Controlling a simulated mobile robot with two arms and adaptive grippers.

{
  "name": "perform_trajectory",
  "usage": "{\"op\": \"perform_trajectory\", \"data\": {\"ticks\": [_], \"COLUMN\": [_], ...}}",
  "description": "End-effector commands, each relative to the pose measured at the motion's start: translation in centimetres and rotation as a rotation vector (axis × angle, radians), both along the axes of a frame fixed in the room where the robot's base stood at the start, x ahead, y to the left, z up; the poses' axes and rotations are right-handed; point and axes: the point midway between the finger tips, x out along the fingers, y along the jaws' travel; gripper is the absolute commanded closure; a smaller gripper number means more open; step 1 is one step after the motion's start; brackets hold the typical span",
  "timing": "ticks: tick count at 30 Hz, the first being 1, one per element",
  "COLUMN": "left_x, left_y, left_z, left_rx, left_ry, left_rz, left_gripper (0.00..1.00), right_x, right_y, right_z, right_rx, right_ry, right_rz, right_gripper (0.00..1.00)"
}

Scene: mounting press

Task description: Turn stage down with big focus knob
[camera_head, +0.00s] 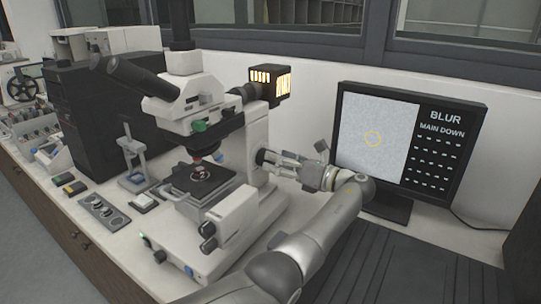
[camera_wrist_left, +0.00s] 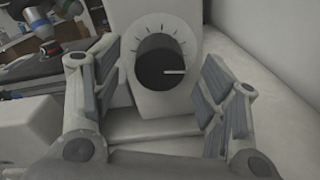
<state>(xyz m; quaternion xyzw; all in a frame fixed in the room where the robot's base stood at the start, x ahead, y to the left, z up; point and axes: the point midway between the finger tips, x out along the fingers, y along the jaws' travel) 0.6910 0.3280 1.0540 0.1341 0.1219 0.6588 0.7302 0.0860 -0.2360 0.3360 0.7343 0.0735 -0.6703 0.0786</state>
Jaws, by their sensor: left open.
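The white microscope (camera_head: 232,140) stands on the bench with its dark stage (camera_head: 200,181) under the objectives. In the left wrist view, a large round black knob (camera_wrist_left: 163,66) with a white pointer line sits on a pale housing with dial marks. The pointer is roughly horizontal, toward the right. My left gripper (camera_head: 272,164) is at the right side of the microscope body. It is open, with one finger on each side of the knob and visible gaps between them. In the head view the fingers partly hide the knob. My right gripper is not in view.
A monitor (camera_head: 404,145) behind my left arm reads "BLUR" and "MAIN DOWN" beside a grey image with a yellow ring. A grey control strip (camera_head: 103,213) lies left. Dark ribbed bench surface lies front right.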

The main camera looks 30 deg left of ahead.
Motion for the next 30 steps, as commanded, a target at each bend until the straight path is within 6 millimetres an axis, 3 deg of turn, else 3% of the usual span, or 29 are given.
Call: {"op": "perform_trajectory", "data": {"ticks": [6,17,28,30], "left_x": [0.3,0.4,0.4,0.4], "left_y": [2.7,3.3,3.3,3.3], "left_z": [0.0,0.0,0.0,0.0], "left_rx": [0.001,0.0,0.0,0.001], "left_ry": [0.0,-0.001,-0.001,-0.002], "left_rz": [-0.001,-0.001,-0.002,-0.003], "left_gripper": [0.33,0.33,0.78,0.79], "right_x": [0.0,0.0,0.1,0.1], "right_y": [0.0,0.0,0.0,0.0], "right_z": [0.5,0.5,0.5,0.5], "right_rx": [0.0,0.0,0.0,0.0], "right_ry": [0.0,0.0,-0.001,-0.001], "right_rz": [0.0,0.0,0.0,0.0], "right_gripper": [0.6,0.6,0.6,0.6]}}
